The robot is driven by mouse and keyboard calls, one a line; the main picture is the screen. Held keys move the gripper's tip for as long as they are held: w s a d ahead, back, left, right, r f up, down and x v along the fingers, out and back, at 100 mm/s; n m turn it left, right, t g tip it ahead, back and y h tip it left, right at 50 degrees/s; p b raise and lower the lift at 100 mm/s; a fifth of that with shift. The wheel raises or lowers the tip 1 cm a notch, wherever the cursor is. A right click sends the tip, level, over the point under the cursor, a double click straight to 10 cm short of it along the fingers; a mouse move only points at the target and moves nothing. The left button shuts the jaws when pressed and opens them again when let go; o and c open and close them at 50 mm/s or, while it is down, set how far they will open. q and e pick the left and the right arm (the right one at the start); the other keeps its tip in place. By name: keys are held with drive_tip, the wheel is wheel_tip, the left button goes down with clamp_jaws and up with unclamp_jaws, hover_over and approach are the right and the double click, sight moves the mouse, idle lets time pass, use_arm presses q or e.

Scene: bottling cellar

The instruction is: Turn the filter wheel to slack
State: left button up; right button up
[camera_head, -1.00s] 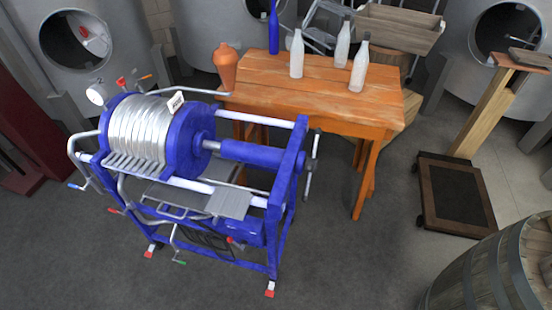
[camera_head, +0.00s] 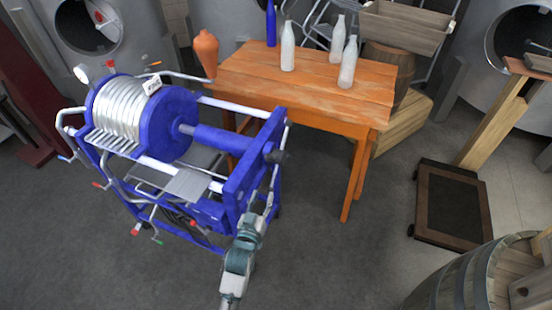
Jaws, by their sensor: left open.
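The blue filter press (camera_head: 245,170) stands left of centre with its pack of pale round plates (camera_head: 120,108) at the left. At its right end is the filter wheel (camera_head: 277,157), seen nearly edge-on, with a dark hub and a thin pale bar across it. My left gripper (camera_head: 263,210) reaches up from the bottom and is open near the lower end of the wheel's bar. I cannot tell whether it touches the bar. The fingertips are small and partly lost against the blue frame. My right gripper is not in view.
A dark platform scale (camera_head: 452,205) and a barrel (camera_head: 470,280) stand at the right. Grey floor between is clear.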

use_arm(q)
approach(272, 157)
drive_tip(key=w+a+f, duration=0.1)
drive_tip(key=w+f, duration=0.2)
drive_tip(key=f, duration=0.1)
drive_tip(key=w+d, duration=0.1)
drive_tip(key=w, duration=0.2)
drive_tip(key=w+d+b, duration=0.1)
drive_tip(key=w, duration=0.2)
drive_tip(key=w+d+b, duration=0.1)
drive_tip(key=w, duration=0.2)
drive_tip(key=shift+w+f, duration=0.25)
drive_tip(key=shift+w, duration=0.35)
drive_tip(key=shift+w+a, duration=0.1)
drive_tip(key=shift+a, duration=0.4)
drive_tip(key=shift+d, duration=0.2)
clamp_jaws()
drive_tip(key=shift+d, duration=0.2)
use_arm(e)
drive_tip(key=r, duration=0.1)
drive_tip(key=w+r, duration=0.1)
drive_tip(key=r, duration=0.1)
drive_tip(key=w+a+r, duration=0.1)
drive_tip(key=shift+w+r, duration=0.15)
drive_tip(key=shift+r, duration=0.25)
